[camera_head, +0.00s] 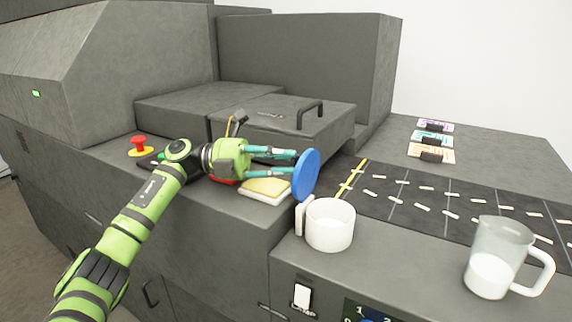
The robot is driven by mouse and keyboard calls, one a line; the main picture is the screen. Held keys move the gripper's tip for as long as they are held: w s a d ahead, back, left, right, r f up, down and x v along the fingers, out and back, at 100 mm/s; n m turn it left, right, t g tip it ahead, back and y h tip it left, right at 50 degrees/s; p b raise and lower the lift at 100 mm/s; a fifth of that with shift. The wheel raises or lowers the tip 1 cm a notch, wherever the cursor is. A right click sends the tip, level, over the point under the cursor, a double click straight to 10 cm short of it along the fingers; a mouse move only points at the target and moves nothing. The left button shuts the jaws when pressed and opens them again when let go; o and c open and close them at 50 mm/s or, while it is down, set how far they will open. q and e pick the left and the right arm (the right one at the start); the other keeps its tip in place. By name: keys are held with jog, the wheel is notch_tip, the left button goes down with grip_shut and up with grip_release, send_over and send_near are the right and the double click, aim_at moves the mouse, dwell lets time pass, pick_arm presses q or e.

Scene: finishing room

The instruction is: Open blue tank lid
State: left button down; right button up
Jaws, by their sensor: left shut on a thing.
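A round blue lid (306,174) stands on edge in the air at the tips of my left gripper (292,164). The gripper's teal fingers are shut on the lid, above a yellow-topped sponge-like block (267,189) on the grey counter. The lid is close above and left of a white mug-like container (329,224) with a handle on its left. I cannot make out a tank under the lid. My right gripper is not in view.
A clear jug (497,257) with white contents stands at the right. A red button (138,144) on a yellow base sits at the left. A grey hatch with a black handle (309,112) is behind. A dark mat (425,197) holds several small white pieces.

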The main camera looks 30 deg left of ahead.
pick_arm(q)
jog(key=shift+w+a+t, duration=0.1)
jog(key=shift+a+t, duration=0.2)
jog(key=shift+a, duration=0.1)
jog(key=c, duration=1.1)
grip_release()
jog(key=shift+f, duration=0.15)
jog(key=shift+o, duration=0.2)
jog(key=shift+w+a+f, duration=0.1)
jog(key=shift+a, duration=0.05)
jog(key=v, duration=1.2)
